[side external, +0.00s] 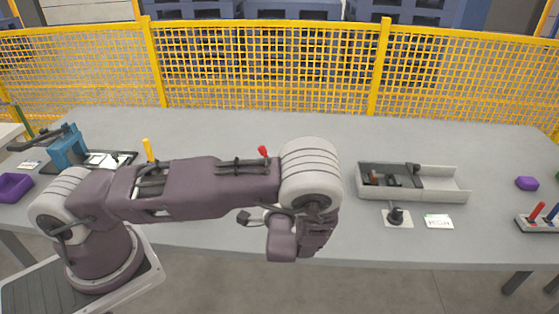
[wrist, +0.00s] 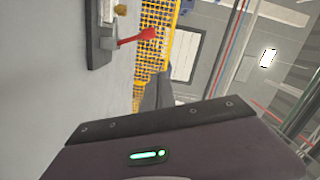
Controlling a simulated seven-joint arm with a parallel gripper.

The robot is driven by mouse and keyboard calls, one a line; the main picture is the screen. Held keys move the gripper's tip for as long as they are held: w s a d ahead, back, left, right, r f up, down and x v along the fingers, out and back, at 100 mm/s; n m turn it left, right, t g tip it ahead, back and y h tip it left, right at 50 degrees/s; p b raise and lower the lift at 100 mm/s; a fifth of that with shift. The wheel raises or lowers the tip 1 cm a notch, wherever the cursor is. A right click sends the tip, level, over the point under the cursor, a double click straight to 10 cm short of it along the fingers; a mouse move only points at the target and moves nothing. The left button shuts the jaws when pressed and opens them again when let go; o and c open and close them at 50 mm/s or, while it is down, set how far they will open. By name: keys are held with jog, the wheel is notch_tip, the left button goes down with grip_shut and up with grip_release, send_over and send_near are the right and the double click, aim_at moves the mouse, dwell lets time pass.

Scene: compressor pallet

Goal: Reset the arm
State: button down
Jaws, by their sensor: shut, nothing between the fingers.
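My arm reaches out over the front of the grey table (side external: 220,125), and its end hangs near the front edge in the side view. My gripper (wrist: 160,78) shows in the wrist view as dark fingers beyond a dark strip and a purple body with a green light. The fingers are shut with nothing between them. In the side view the fingers cannot be made out clearly. The wrist view is turned on its side, with the table surface at left.
A grey tray (side external: 440,190) with dark parts stands right of my arm. A black knob (side external: 397,216) and a white label (side external: 438,222) lie in front. A red lever (wrist: 138,38) shows in the wrist view. A yellow fence (side external: 270,70) stands behind.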

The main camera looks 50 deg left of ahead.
jog(key=shift+s+d, duration=0.15)
jog(key=s+a+r+n+g+h, duration=0.1)
jog(key=s+a+r+n+g, duration=0.15)
jog(key=s+r+g, duration=0.35)
jog(key=s+a+r+n+g+h, duration=0.15)
jog(key=s+r+n+g, duration=0.3)
jog(key=s, duration=0.45)
jog(key=s+d+r+m+t+h, duration=0.3)
jog(key=s+d+r+t+h, duration=0.1)
jog(key=s+d+r+h, duration=0.6)
jog(key=shift+s+d+r+m+h, duration=0.2)
jog(key=shift+s+d+m+h, duration=0.15)
jog(key=shift+s+d, duration=0.6)
jog(key=shift+t, duration=0.25)
